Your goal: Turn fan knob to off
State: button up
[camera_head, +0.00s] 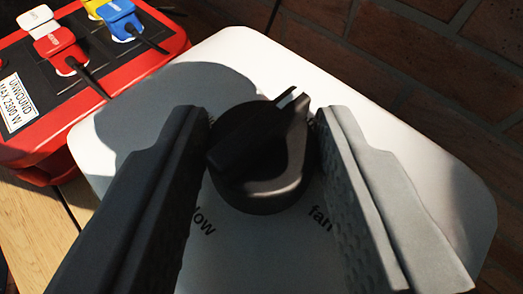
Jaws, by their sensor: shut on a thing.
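The black fan knob (262,185) sits on a white panel (240,262), with a raised grip bar and a white pointer mark toward the upper right. Printed words show below it: "low" at the lower left, partly hidden, and "fan" at the lower right. My gripper (264,112) has one finger on each side of the knob. Its fingers are shut on the knob, the right one close against the pointer end of the bar. Any label above the knob is hidden or in shadow.
A red power strip or cable reel (150,62) with white, red, yellow and blue plugs stands at the upper left. Its label reads "UNWOUND MAX 2300 W". A wooden table (30,235) shows at the lower left. A brick wall (400,60) rises behind the panel.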

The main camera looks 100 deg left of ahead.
dwell(0.3)
jog(key=o, duration=1)
jog(key=v, duration=1.7)
jog(key=shift+d, duration=0.2)
jog(key=shift+r, duration=0.1)
